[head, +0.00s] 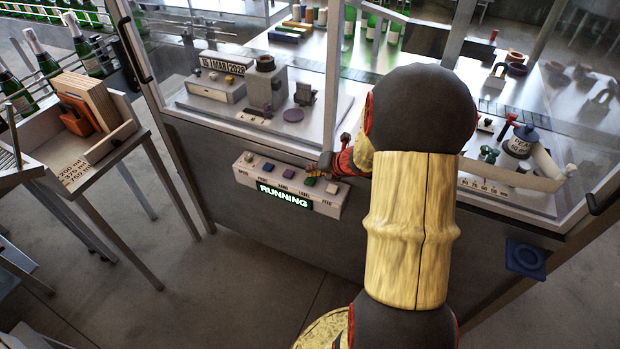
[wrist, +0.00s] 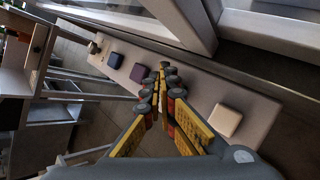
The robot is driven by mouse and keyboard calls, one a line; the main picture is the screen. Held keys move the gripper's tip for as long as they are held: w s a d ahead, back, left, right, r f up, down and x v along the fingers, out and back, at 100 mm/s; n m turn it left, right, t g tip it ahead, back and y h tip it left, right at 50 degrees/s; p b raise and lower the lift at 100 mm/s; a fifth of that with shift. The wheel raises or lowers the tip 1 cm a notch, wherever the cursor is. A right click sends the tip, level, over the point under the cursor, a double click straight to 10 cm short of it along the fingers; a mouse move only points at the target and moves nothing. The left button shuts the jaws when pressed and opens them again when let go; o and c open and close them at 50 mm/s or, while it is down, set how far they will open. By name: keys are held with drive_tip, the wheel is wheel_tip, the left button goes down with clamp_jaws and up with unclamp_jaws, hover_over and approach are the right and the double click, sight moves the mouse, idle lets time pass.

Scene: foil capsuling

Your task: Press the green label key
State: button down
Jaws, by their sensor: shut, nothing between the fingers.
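The green label key (head: 310,181) is on the sloped key panel, second from the right in the head view, just below my fingertips. My gripper (head: 317,171) is shut and empty, its fingertips over the panel close to that key. In the wrist view the closed fingers (wrist: 163,80) point between the purple key (wrist: 138,72) and the cream key (wrist: 225,120), and they hide the green key. I cannot tell whether the fingertips touch it. The panel's display (head: 285,196) reads RUNNING in lit green letters.
A side table (head: 100,150) with a wooden box stands at left. Floor in front of the panel is clear.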

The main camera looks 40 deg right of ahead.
sight(312, 179)
wheel_tip(312, 179, up, 5)
drive_tip(key=p, duration=0.5)
idle(0.3)
idle(0.8)
